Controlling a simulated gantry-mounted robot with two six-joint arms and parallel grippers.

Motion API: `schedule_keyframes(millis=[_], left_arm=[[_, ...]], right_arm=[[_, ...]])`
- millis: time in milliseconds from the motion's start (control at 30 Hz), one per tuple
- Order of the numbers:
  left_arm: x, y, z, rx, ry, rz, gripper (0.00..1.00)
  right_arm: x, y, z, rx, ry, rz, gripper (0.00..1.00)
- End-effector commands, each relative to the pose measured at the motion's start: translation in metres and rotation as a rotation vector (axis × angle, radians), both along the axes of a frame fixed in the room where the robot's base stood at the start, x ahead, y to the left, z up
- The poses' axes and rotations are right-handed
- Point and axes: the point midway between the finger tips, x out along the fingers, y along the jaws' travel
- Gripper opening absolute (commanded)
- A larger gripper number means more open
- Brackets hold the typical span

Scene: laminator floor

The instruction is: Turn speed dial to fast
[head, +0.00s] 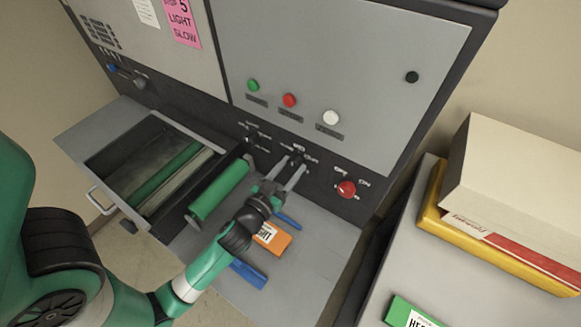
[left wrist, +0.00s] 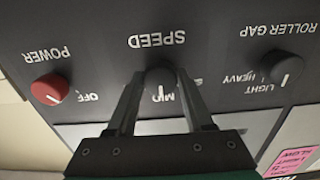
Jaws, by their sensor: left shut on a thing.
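The dark speed dial (left wrist: 160,78) is on the black control strip, under the SPEED lettering, which reads upside down in the left wrist view. Its white pointer line points down in that picture, at the MID lettering. In the head view the dial (head: 298,158) is small and partly hidden by the fingers. My left gripper (head: 290,164) reaches up to the strip, its two fingers on either side of the dial and shut on it; the left wrist view shows the fingers (left wrist: 160,84) flanking it. The FAST and SLOW marks are hidden or unreadable. My right gripper is not in view.
A red power knob (head: 346,189) and the roller gap dial (head: 251,140) flank the speed dial. Green, red and white buttons (head: 289,100) sit above. A green roller (head: 220,188) and an orange packet (head: 271,238) are below. A side table (head: 405,260) with boxes stands right.

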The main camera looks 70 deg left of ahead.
Motion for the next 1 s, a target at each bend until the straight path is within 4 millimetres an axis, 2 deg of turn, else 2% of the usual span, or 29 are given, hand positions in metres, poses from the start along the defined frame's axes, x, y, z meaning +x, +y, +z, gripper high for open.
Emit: schedule_keyframes(millis=[367, 1000], left_arm=[[0.0, 0.0, 0.001, 0.147, 0.105, 0.0, 0.0], [-0.001, 0.001, 0.002, 0.621, 0.446, -0.001, 0.0]], right_arm=[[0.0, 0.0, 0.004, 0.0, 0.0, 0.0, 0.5], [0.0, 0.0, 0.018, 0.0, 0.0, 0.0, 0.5]])
